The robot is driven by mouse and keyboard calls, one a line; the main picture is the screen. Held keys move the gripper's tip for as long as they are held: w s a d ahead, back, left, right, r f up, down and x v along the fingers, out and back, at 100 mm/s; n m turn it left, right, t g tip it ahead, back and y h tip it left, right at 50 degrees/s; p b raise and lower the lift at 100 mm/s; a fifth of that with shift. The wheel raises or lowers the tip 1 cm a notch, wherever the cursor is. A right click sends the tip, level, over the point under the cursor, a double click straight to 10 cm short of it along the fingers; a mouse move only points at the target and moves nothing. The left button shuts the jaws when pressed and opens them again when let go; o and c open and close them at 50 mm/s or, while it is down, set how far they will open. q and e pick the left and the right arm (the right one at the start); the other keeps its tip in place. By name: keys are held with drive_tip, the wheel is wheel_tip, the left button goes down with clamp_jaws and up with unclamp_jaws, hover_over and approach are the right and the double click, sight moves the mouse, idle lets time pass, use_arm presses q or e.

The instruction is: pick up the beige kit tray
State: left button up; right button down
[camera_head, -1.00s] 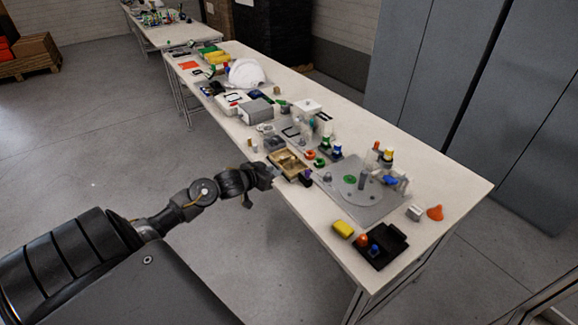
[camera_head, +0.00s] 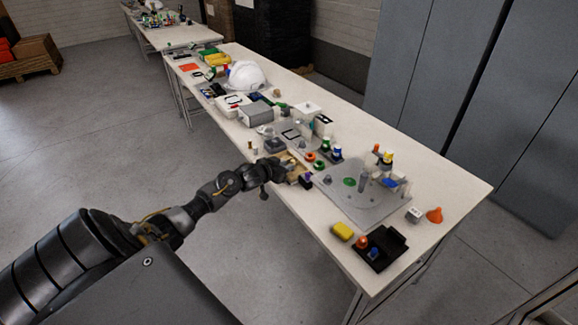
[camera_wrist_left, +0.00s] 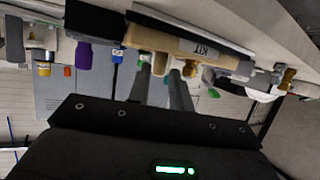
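The beige kit tray (camera_head: 305,178) lies near the front edge of the table, partly hidden by my left gripper (camera_head: 285,163). In the left wrist view its beige wall (camera_wrist_left: 165,41) with a "KIT" label shows just beyond the fingertips. The table is at the top of that view. The two fingers of my left gripper (camera_wrist_left: 162,76) are apart with a gap between them, and nothing is clearly held. Whether a finger touches the tray cannot be told. My right gripper is not in view.
A grey plate (camera_head: 350,205) with small parts lies right of the tray. A purple part (camera_head: 306,181) stands close beside it. A grey box (camera_head: 256,113) and a white helmet (camera_head: 246,75) are farther back. A black holder (camera_head: 381,249) sits near the right end. Floor space is open at left.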

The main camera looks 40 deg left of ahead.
sight(290, 173)
use_arm(q)
drive_tip(key=shift+x, duration=1.5)
clamp_jaws()
